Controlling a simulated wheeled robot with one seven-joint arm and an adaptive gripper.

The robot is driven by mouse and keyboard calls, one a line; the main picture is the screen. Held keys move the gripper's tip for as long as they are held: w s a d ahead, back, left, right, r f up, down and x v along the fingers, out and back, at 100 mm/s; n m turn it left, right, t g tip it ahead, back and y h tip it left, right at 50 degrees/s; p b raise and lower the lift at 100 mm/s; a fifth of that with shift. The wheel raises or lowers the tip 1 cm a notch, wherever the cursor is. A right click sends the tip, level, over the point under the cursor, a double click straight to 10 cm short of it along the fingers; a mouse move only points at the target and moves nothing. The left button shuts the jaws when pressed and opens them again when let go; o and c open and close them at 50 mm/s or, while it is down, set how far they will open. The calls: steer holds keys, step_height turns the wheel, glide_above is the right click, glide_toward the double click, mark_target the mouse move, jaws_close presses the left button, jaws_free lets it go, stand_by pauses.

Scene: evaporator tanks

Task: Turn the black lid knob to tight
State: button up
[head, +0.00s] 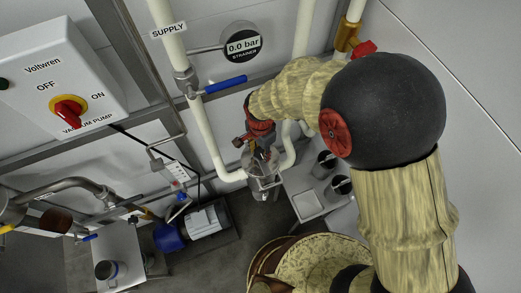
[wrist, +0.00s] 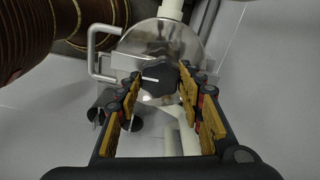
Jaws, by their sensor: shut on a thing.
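The black lid knob (wrist: 168,82), lobed and with a white pointer line, sits on a round shiny lid (wrist: 160,42) in the wrist view. The white line lies nearly level and points left. My gripper (wrist: 163,88) is shut on the knob, one finger at its left and one at its right. In the head view my gripper (head: 259,150) reaches down over a metal strainer vessel (head: 264,188). There the knob is hidden by my gripper, and its tight mark is not readable in either view.
A blue-handled valve (head: 224,85) on the white supply pipe (head: 205,130) and a 0.0 bar strainer gauge (head: 243,46) are close by. A vacuum pump switch box (head: 55,70) is at upper left. Dark cups (head: 326,160) stand right of the vessel.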

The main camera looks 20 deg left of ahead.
mark_target(260, 153)
stand_by(0.4)
steer(key=o, duration=1.2)
steer(key=shift+c, duration=0.2)
step_height(260, 153, up, 12)
stand_by(0.4)
